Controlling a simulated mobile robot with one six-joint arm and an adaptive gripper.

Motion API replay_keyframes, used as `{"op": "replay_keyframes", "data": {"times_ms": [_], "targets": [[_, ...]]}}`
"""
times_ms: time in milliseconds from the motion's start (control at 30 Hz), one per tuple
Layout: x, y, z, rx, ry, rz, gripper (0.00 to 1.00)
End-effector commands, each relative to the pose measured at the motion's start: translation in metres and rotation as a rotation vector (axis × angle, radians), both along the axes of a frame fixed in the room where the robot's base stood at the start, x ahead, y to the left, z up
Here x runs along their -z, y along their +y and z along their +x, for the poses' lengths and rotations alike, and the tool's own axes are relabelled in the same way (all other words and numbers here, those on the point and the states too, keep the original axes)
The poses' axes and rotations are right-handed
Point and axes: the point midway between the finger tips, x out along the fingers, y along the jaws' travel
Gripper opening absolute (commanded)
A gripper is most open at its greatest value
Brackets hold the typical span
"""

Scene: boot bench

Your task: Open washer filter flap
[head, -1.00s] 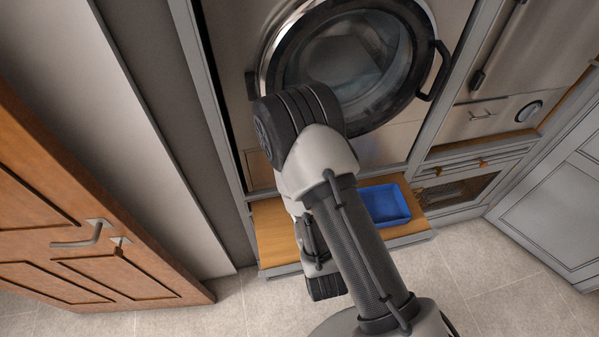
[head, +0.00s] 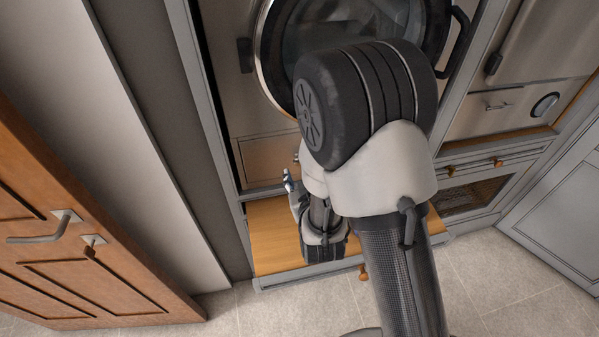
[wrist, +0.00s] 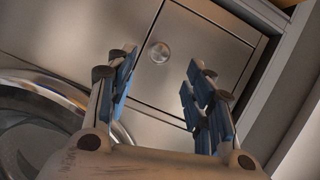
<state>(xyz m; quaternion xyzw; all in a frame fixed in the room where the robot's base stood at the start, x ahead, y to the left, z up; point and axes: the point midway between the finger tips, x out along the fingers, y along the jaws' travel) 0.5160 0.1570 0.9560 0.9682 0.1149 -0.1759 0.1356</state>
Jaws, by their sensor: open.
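The washer filter flap (wrist: 205,55) is a flat metallic panel with a thin dark outline. It looks shut, flush with the washer front. A small round knob (wrist: 159,52) sits near one edge of it. In the head view the flap (head: 265,157) is low on the washer front, left of my arm. My gripper (wrist: 161,63) is open and empty, its blue-padded fingers on either side of the knob in the wrist view. I cannot tell how far the fingertips are from the panel. In the head view my arm hides most of the gripper.
The round washer door (head: 270,50) is above the flap. A pulled-out wooden shelf (head: 270,225) lies below it. Grey cabinet framing (head: 193,75) borders the left side. A brown door (head: 90,255) stands farther left. A drawer with knobs (head: 490,165) is at the right.

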Motion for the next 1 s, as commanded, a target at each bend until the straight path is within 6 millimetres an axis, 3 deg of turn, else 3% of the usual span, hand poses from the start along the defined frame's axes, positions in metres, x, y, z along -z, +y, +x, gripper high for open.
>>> {"op": "replay_keyframes", "data": {"times_ms": [200,400,767,1000], "targets": [[0.016,0.007,0.04,0.002,-0.001,0.001,0.48],[0.023,0.01,0.059,0.002,-0.002,0.0,0.48],[0.024,0.011,0.063,0.001,0.0,0.0,0.48],[0.024,0.011,0.063,0.001,0.0,0.0,0.33]]}}
